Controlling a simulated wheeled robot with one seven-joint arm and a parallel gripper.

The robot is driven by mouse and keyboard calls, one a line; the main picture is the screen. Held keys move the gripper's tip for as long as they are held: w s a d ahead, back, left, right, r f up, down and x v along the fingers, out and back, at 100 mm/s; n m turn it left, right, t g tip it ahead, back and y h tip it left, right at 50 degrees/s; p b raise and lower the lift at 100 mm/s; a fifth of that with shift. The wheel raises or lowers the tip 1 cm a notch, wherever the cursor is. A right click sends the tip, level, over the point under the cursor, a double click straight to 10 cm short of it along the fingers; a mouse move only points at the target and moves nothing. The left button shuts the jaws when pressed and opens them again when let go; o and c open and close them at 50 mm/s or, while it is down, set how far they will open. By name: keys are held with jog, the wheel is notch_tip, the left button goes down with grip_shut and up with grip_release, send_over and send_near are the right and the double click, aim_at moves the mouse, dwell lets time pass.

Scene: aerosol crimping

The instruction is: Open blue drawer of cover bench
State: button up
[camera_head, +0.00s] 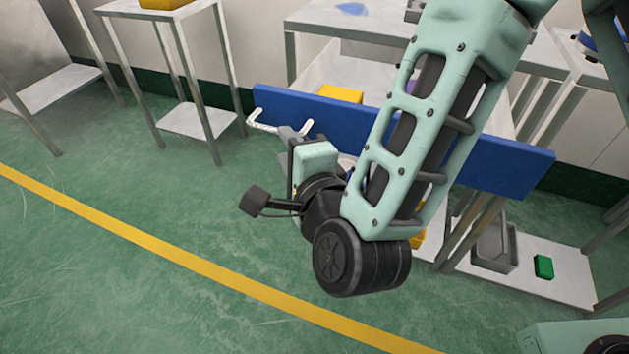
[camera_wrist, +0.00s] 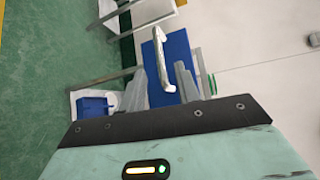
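The blue drawer front (camera_head: 500,165) is a long panel standing out from the cover bench (camera_head: 350,22), with a gap behind it. Its middle is hidden behind my arm. A white bar handle (camera_head: 262,125) is at its left end. In the wrist view the drawer front (camera_wrist: 184,70) lies beyond the fingers and the handle (camera_wrist: 160,50) runs up its face. My gripper (camera_head: 293,131) is at the handle's right part; in the wrist view my gripper (camera_wrist: 158,85) has its fingers apart, with the handle's near end between them. I cannot tell whether they touch it.
A yellow item (camera_head: 340,93) shows behind the drawer front. A grey bin (camera_head: 494,248) and a green block (camera_head: 543,267) are on the lower shelf. A small table (camera_head: 150,8) stands at the back left. The green floor at left is clear.

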jog(key=p+v, duration=0.4)
jog(key=v, duration=0.1)
jog(key=shift+a+r, duration=0.1)
jog(key=shift+r, duration=0.25)
jog(key=shift+s+p, duration=0.15)
jog(key=shift+p, duration=0.75)
jog(key=shift+f+p+v, duration=0.2)
jog(key=shift+p+v, duration=1.05)
jog(key=shift+p, duration=0.3)
jog(key=shift+f+p+v, duration=0.2)
jog(key=shift+p+v, duration=1.05)
jog(key=shift+p, duration=0.25)
jog(key=shift+r, duration=0.1)
